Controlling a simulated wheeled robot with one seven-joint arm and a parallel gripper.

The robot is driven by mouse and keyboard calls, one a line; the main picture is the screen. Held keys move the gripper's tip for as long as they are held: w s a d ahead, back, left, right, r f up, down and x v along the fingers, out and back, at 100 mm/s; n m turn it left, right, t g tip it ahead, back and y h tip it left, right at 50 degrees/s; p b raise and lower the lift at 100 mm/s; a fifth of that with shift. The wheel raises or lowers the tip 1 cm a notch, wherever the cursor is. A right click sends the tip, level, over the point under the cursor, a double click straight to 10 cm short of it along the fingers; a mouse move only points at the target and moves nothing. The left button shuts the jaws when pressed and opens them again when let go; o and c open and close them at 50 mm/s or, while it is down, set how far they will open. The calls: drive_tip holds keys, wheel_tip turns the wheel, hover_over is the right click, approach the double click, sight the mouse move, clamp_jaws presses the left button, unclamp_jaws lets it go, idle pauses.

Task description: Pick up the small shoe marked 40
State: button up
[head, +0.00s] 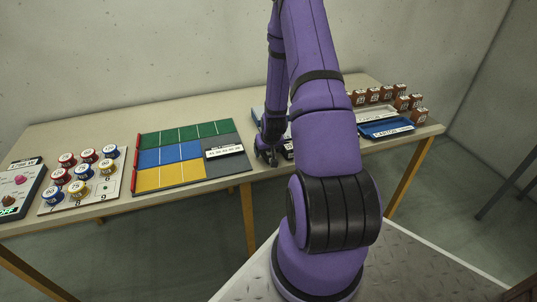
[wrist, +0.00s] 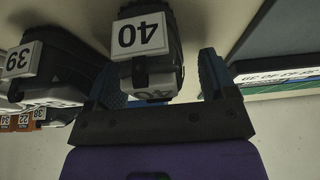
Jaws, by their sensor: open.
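The shoe marked 40 (wrist: 172,43) is dark, with a white label plate showing an upside-down 40 in the wrist view. My gripper (wrist: 162,74) is open, with one blue finger on each side of this shoe. The left finger is partly hidden by the shoe. I cannot tell whether either finger touches it. In the head view my gripper (head: 266,154) is low over the front edge of the table, and my arm hides most of the shoes there.
A dark shoe marked 39 (wrist: 75,62) stands close on the left in the wrist view. A coloured grid board (head: 190,155) lies left of my gripper. Numbered brown boxes (head: 374,95) and a blue tray (head: 388,129) are at the right. Round pieces stand on a board (head: 107,197) at the left.

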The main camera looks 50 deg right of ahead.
drive_tip(key=c, duration=1)
drive_tip(key=shift+r, duration=0.1)
